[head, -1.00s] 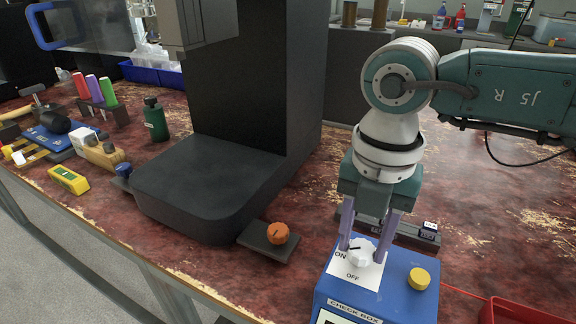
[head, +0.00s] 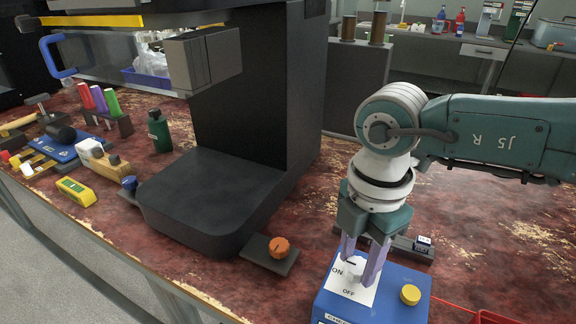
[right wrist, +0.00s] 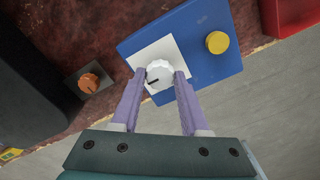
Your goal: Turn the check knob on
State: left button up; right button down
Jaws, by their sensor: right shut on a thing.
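The check knob (head: 354,270) is a white knob on the white ON/OFF plate of the blue check box (head: 390,300). My right gripper (head: 359,272) reaches down from above with its two pale purple fingers closed on opposite sides of the knob. In the right wrist view the knob (right wrist: 160,70) sits between the fingertips (right wrist: 159,76), and its dark pointer line aims to the lower left. In the head view the fingers partly hide the knob, and its exact setting is hard to read. My left gripper is not in view.
A yellow button (head: 410,294) is on the box, right of the knob. An orange knob (head: 279,247) on a dark plate is to the left, beside a black machine (head: 215,195). A red tray (head: 490,317) is at the lower right. Worn red bench surface lies behind the box.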

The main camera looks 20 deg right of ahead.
aim_at(357, 265)
dwell(0.4)
jog(key=shift+c, duration=2.1)
grip_release()
notch_tip(357, 265, up, 10)
jog(key=p, duration=0.1)
jog(key=shift+p, duration=0.4)
